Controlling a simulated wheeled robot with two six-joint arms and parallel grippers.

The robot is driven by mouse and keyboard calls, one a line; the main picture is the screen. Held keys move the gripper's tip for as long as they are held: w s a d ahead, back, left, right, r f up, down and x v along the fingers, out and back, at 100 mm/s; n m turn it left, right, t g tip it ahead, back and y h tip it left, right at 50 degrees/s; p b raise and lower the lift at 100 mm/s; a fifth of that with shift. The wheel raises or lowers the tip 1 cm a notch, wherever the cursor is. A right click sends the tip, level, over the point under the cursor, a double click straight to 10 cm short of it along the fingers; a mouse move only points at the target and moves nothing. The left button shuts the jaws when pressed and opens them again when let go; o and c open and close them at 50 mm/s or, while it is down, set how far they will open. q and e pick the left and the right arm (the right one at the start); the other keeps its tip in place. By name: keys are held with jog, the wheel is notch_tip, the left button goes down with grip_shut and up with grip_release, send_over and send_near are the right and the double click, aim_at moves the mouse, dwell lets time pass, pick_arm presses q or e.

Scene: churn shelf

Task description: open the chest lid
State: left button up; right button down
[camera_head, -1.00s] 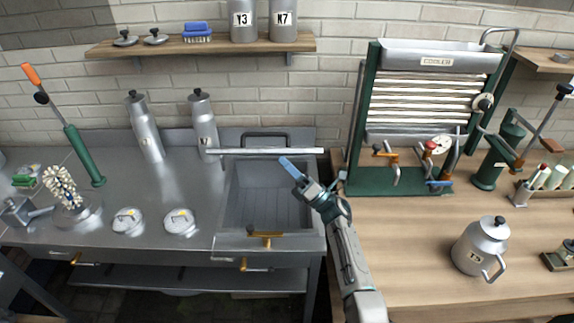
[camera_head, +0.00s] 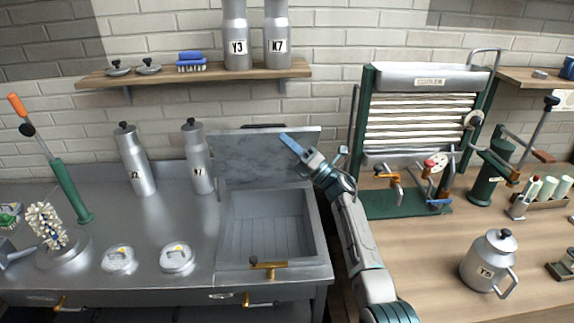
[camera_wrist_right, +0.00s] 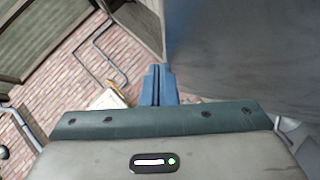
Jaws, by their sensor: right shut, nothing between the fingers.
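The chest lid (camera_head: 255,158) is a grey metal panel. It stands raised, roughly upright, at the back of the open chest (camera_head: 221,262), with its inner face showing. The lid's dark handle (camera_head: 262,126) just peeks over its top edge. My right gripper (camera_head: 288,143) is shut and empty in front of the lid's upper right part, pointing up and left. Whether it touches the lid I cannot tell. In the wrist view the shut blue fingers (camera_wrist_right: 158,85) lie beside a large grey surface, which looks like the lid (camera_wrist_right: 240,45). My left gripper is not in view.
A steel can marked K7 (camera_head: 197,160) stands close left of the lid. A wooden shelf (camera_head: 215,73) with cans is above. A green-framed cooler (camera_head: 430,110) stands right of my right arm. A lidded can (camera_head: 489,258) stands on the wooden counter.

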aim_at(285, 128)
jog(key=w+r, duration=0.1)
jog(key=w+r+m+h, duration=0.1)
jog(key=w+r+m, duration=0.1)
jog(key=w, duration=0.1)
jog(key=shift+w+a+h, duration=0.1)
jog(key=shift+a+h, duration=0.2)
jog(key=shift+a, duration=0.05)
jog(key=shift+w+d+t, duration=0.1)
jog(key=shift+w+t, duration=0.15)
jog(key=shift+t, duration=0.15)
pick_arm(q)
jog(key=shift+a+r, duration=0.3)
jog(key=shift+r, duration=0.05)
